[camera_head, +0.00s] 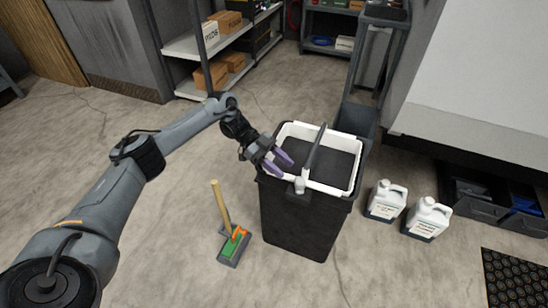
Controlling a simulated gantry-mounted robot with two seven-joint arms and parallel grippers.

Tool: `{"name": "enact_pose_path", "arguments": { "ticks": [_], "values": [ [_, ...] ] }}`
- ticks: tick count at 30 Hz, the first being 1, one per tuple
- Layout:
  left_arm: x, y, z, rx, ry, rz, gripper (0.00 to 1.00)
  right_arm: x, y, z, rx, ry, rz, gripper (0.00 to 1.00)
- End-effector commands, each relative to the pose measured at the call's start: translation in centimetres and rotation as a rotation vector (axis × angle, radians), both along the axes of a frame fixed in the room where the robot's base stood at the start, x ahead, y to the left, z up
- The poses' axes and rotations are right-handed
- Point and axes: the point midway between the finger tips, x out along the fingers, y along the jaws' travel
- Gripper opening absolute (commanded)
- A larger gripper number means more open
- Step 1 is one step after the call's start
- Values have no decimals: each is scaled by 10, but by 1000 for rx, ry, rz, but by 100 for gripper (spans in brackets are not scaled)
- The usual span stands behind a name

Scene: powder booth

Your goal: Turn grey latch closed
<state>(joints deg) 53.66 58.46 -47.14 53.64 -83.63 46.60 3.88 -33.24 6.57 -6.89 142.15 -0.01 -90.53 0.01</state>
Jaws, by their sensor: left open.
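A dark bin (300,222) with a white rim (340,188) stands on the floor at the centre. A grey latch or handle bar (314,152) rises at a slant over its opening, from a pale mount (300,185) on the near rim. My left gripper (284,164) is open, with purple fingertips, over the near left part of the rim. It is left of the bar, and a small gap seems to lie between them. I cannot tell whether a fingertip touches the rim. My right gripper is not in view.
A brush with a wooden handle (220,206) and green-orange head stands left of the bin. Two white jugs (386,200) (427,218) stand to the right. A metal shelf (190,48) with boxes is at the back left. The floor at left is mostly clear.

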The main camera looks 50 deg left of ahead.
Motion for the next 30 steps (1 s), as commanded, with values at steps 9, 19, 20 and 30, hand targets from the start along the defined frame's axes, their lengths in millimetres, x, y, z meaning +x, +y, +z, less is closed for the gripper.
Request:
{"name": "enact_pose_path", "arguments": {
  "ticks": [9,19,20,30],
  "values": [
    [-5,19,9,1,-1,-3,46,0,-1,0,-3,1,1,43],
    [-7,25,11,0,-1,0,46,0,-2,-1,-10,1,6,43],
    [-7,25,11,0,-1,0,46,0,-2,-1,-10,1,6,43],
    [-5,25,9,0,35,20,60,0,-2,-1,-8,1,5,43]
  ]
}}
